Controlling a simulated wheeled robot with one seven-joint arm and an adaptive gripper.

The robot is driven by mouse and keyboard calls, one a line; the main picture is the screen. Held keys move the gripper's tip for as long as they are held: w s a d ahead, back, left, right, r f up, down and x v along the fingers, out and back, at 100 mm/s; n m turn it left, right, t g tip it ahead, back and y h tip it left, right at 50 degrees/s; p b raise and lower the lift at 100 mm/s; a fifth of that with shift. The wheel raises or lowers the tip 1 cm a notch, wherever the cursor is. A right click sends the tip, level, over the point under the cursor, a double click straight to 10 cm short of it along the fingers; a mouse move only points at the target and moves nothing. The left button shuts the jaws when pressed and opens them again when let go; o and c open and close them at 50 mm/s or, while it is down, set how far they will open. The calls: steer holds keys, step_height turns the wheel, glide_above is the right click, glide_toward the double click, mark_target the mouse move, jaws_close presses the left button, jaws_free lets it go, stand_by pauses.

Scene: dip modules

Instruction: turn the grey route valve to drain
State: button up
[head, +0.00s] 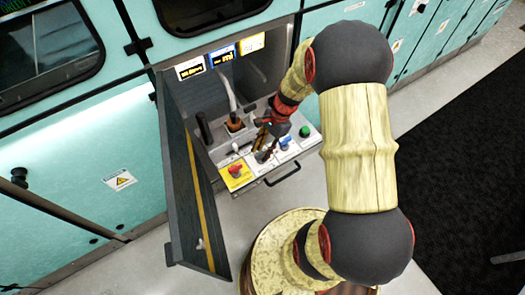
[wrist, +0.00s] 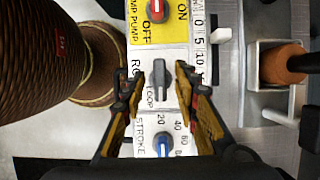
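The grey route valve (wrist: 158,75) is a small knob on a white label in the wrist view. Its bar runs up and down in that picture. The word LOOP shows beside it; the rest of its label is partly hidden by my fingers. My gripper (wrist: 155,80) is open, with one finger on each side of the knob and visible gaps between. In the head view my gripper (head: 266,138) is low over the control panel and hides most of the valve.
A red pump knob (wrist: 156,10) on a yellow label and a blue stroke knob (wrist: 163,145) flank the valve. A green knob (head: 304,131) sits farther right. An open dark door (head: 190,190) stands left of the panel. A brown-orange cylinder (wrist: 283,64) is nearby.

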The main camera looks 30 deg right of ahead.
steer(key=c, duration=0.3)
steer(key=c, duration=0.4)
jaws_close()
